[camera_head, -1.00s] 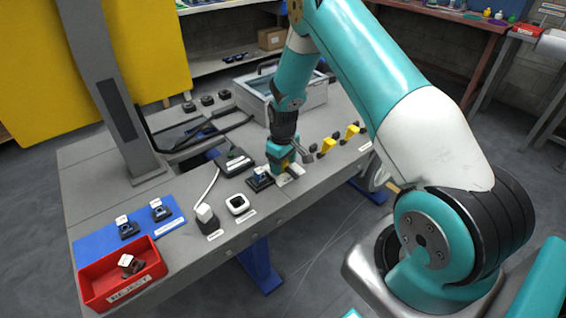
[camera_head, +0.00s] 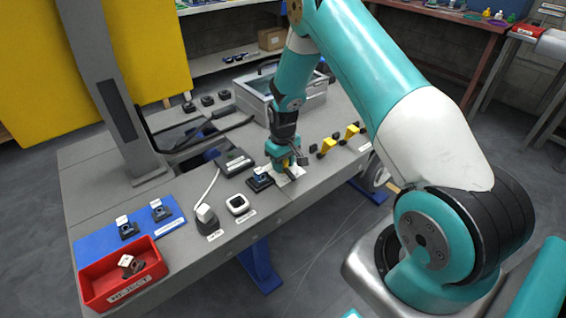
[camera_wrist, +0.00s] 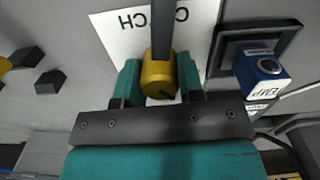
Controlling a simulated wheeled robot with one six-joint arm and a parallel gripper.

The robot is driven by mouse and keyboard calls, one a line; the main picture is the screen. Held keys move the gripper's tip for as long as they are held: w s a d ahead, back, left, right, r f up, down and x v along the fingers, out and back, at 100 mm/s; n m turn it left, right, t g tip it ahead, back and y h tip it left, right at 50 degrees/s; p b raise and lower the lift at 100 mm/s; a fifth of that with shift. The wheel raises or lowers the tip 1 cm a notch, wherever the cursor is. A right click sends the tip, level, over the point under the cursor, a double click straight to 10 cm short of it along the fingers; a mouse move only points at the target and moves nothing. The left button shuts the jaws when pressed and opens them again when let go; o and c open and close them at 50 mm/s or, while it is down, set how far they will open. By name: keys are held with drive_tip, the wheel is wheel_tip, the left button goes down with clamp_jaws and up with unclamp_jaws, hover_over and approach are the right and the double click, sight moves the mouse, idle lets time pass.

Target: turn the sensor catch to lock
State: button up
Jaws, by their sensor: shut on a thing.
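The sensor catch is a yellow round knob with a dark bar (camera_wrist: 162,28) across it. In the wrist view the knob (camera_wrist: 158,75) stands between the two teal fingers of my gripper (camera_wrist: 160,84), which is shut on it. The bar points up the picture, over a white label (camera_wrist: 125,30) whose upside-down letters are partly hidden. In the head view my gripper (camera_head: 287,168) is down at the bench's front edge, and the catch is mostly hidden there.
A blue block (camera_wrist: 262,68) sits in a black holder beside the catch; it also shows in the head view (camera_head: 261,175). Yellow-and-black pieces (camera_head: 327,145) stand to the right. A red reject bin (camera_head: 124,274) and blue mat (camera_head: 90,245) are at the left.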

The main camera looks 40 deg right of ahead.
drive_tip(key=m, duration=0.4)
drive_tip(key=shift+m, duration=0.3)
drive_tip(key=m, duration=0.3)
drive_tip(key=shift+m, duration=0.3)
drive_tip(key=m, duration=0.4)
drive_tip(key=shift+p, duration=0.3)
drive_tip(key=shift+d+m, duration=0.1)
drive_tip(key=shift+m, duration=1.7)
drive_tip(key=o, duration=0.9)
wheel_tip(320, 180, up, 18)
drive_tip(key=shift+f, duration=0.25)
